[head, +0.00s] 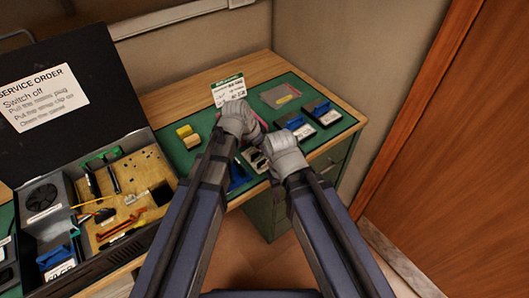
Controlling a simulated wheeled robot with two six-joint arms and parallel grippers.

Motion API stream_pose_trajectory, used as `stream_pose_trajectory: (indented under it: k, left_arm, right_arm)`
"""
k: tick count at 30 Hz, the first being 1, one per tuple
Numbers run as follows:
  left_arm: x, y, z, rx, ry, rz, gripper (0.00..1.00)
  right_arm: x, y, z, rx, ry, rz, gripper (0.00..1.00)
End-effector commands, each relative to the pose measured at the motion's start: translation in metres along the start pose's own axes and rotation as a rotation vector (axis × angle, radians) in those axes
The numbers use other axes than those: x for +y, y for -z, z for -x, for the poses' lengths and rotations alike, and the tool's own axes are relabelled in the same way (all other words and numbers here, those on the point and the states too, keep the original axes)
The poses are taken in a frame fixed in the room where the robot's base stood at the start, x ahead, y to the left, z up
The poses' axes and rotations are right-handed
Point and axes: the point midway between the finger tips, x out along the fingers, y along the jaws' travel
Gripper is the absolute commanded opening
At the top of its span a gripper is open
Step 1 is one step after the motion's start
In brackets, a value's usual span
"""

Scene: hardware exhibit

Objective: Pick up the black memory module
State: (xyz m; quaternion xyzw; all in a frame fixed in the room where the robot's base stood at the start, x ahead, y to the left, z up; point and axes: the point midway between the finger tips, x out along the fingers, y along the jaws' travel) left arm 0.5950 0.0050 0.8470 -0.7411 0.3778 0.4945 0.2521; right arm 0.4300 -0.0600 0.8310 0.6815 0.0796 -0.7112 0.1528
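My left gripper (240,118) and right gripper (283,155) are side by side over the green mat (168,142). Each looks like a grey, rounded hand; their fingertips are too small and turned to read as open or shut. No part is clearly a black memory module. A dark item with pale parts (254,159) lies between my arms, partly hidden by my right gripper. A pink edge shows beside my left gripper.
An open black case (62,135) with a tan tray (128,172) of tools stands at the left. Yellow blocks (187,135), a printed card (229,91) and a grey plate (280,96) are on the mat. A wall bounds the back; a brown door (450,150) is at the right.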

Motion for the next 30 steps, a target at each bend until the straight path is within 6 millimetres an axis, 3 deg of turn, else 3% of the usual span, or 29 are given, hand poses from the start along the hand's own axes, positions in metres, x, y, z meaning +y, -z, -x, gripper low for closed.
stream_pose_trajectory:
  k: [9,21,30]
  left_arm:
    - [0.0,-0.0004,-0.0008,0.0,0.0,0.0,0.45]
    - [-0.0001,-0.0003,-0.0008,0.0,0.0,0.0,0.0]
    - [0.0,-0.0003,-0.0008,0.0,0.0,0.0,0.0]
  right_arm:
    - [-0.0001,0.0,-0.0008,0.0,0.0,0.0,0.5]
    - [-0.0001,0.0,-0.0009,0.0,0.0,0.0,0.5]
    - [-0.0001,0.0,-0.0008,0.0,0.0,0.0,0.5]
